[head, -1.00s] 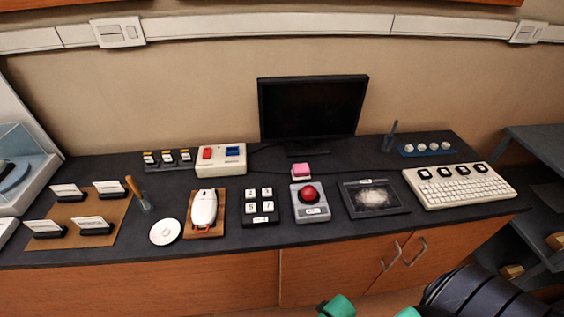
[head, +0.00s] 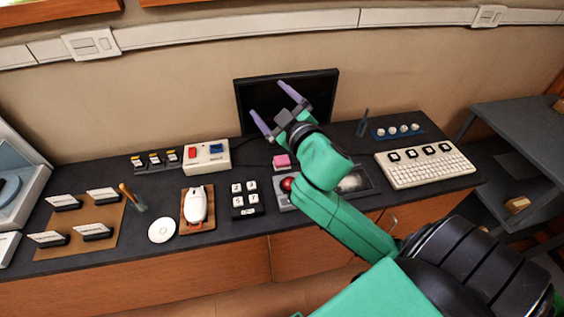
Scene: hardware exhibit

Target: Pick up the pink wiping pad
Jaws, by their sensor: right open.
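The pink wiping pad (head: 282,161) sits on the dark counter in front of the monitor, just left of my right arm. My right gripper (head: 270,108) is raised above the counter, in front of the monitor screen in the picture. Its two purple fingers are spread wide with nothing between them. The pad shows below the gripper in the picture, apart from it. My left gripper is not in the head view.
My right arm hides much of the red-button box (head: 286,184) and the dark tray (head: 364,186). The monitor (head: 245,95) stands behind. A number-key box (head: 246,199), a white mouse (head: 197,206) and a keyboard (head: 430,170) also stand on the counter (head: 300,226).

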